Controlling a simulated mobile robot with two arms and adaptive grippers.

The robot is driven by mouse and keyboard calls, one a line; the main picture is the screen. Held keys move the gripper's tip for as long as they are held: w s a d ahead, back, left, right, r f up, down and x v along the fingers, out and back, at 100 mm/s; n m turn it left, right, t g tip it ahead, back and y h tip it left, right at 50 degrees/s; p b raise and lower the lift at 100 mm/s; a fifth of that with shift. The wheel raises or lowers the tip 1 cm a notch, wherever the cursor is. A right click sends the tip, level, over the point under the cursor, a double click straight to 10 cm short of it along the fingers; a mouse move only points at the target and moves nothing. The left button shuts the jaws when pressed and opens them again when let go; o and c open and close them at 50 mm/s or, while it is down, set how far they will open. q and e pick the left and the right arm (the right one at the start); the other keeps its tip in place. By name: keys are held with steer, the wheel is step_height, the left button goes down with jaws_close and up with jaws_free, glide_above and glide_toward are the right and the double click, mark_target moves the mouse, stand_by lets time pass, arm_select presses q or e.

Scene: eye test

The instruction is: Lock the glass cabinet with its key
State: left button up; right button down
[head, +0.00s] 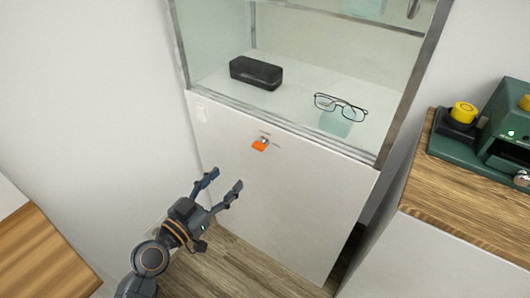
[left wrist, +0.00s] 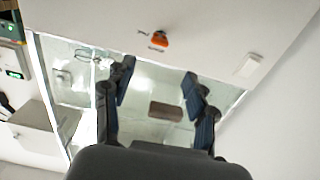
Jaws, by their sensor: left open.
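The glass cabinet (head: 290,210) stands ahead, with a white lower panel and a glass-fronted display space above. An orange-headed key (head: 259,146) sits at the lock on the upper part of the white panel; it also shows in the left wrist view (left wrist: 160,40). Small dark marks lie beside the lock, too small to read. My left gripper (head: 225,180) is open and empty, below and to the left of the key in the head view. Its spread fingers (left wrist: 158,92) show in the left wrist view, apart from the key. My right gripper is not in view.
Inside the cabinet are a black case (head: 256,72) and a pair of glasses (head: 341,107). A wood-topped counter (head: 465,200) at right bears a green machine (head: 480,140) with a yellow knob. A wooden top (head: 40,262) is at lower left. Floor shows below the cabinet.

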mark_target(256, 149)
arm_select(q)
steer(key=p+x, duration=0.1)
steer(key=x, duration=1.2)
steer(key=shift+w+d, duration=0.1)
steer(key=shift+w, duration=0.05)
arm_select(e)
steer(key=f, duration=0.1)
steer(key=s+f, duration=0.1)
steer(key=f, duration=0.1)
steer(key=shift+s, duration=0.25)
arm_select(q)
steer(key=shift+c, duration=0.2)
steer(key=c, duration=1.1)
